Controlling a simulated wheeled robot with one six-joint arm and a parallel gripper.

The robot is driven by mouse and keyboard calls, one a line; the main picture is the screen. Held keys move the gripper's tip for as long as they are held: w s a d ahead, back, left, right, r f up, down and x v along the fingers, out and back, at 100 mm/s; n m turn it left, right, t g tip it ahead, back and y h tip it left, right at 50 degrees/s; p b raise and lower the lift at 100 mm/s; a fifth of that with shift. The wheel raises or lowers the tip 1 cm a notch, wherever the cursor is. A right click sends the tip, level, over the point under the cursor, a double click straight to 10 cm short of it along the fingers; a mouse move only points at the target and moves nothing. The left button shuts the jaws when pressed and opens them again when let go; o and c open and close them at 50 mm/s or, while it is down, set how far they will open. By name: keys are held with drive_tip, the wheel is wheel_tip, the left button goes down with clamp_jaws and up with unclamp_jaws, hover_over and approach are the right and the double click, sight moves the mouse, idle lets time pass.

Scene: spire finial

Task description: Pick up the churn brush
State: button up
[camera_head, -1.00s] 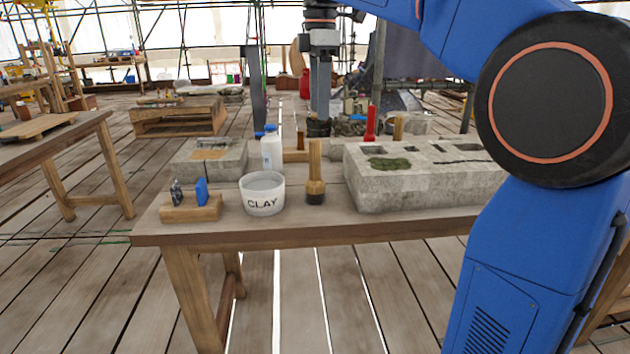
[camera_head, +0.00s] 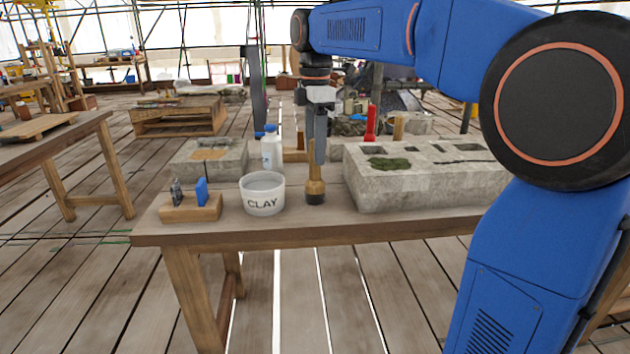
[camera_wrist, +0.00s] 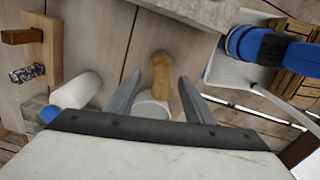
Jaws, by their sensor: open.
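The churn brush (camera_head: 315,187) stands upright on the near part of the wooden table, with a light wooden handle and a dark lower end. My gripper (camera_head: 320,160) points down at the brush and overlaps the upper handle in the head view. In the wrist view the brush (camera_wrist: 161,72) shows as a brown wooden shape between the two open fingers (camera_wrist: 162,80). I see no finger closed on it. I cannot tell how far down the handle the fingertips reach. The gripper hides part of the handle top in the head view.
A white CLAY tub (camera_head: 262,196) stands just left of the brush. A large stone block (camera_head: 420,180) is close on the right. A white bottle (camera_head: 271,150), a small wooden holder (camera_head: 190,208) and another stone slab (camera_head: 205,158) stand on the left of the table (camera_head: 290,228).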

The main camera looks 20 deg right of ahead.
sight(316, 168)
drive_tip(key=shift+s+f, duration=0.15)
drive_tip(key=shift+f, duration=2.65)
clamp_jaws()
